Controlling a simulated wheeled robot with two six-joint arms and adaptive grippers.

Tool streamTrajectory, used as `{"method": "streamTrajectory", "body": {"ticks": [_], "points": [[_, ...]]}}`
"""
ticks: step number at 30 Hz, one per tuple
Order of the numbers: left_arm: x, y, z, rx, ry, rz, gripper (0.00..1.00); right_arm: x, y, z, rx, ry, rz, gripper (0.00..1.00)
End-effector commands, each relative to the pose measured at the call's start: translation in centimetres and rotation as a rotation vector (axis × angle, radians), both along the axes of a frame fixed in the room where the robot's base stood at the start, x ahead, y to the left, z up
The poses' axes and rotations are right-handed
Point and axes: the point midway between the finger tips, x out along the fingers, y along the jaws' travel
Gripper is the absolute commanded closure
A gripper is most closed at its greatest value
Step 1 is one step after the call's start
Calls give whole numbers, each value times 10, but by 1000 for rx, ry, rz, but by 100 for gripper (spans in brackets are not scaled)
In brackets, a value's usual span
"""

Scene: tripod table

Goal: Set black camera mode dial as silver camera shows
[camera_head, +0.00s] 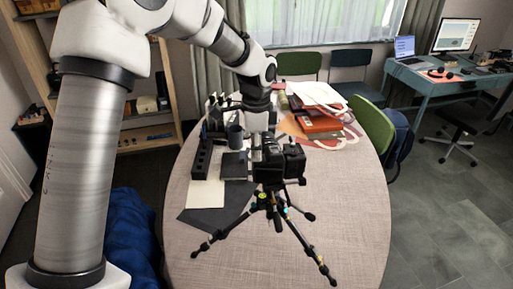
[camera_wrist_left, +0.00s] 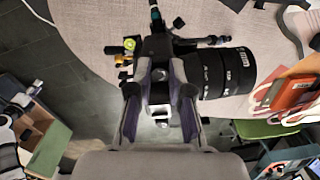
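The black camera (camera_head: 292,163) sits on a black tripod (camera_head: 277,212) on the table. In the left wrist view, its long black lens (camera_wrist_left: 222,73) points right, and a small silver part (camera_wrist_left: 161,118) shows on its dark body. My left gripper (camera_head: 262,138) is at the camera, coming from behind it in the head view. In the left wrist view, the fingers of my left gripper (camera_wrist_left: 161,88) are apart on either side of the camera's body; contact is unclear. The mode dial cannot be made out. I cannot pick out a silver camera. My right gripper is not in view.
The oval table (camera_head: 345,215) has free room at right and front. A black organizer (camera_head: 203,150), a dark mug (camera_head: 235,136) and dark sheets (camera_head: 212,217) lie left of the tripod. Orange-red boxes (camera_head: 318,122) and white straps lie behind right. Chairs stand beyond.

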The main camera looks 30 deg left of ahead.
Motion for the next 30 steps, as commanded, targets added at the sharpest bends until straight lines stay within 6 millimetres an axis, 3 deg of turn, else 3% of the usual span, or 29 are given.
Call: {"method": "streamTrajectory", "body": {"ticks": [13,30], "points": [[1,0,4,-1,-3,72,100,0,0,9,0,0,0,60],[2,0,5,1,-6,428,100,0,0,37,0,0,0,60]]}}
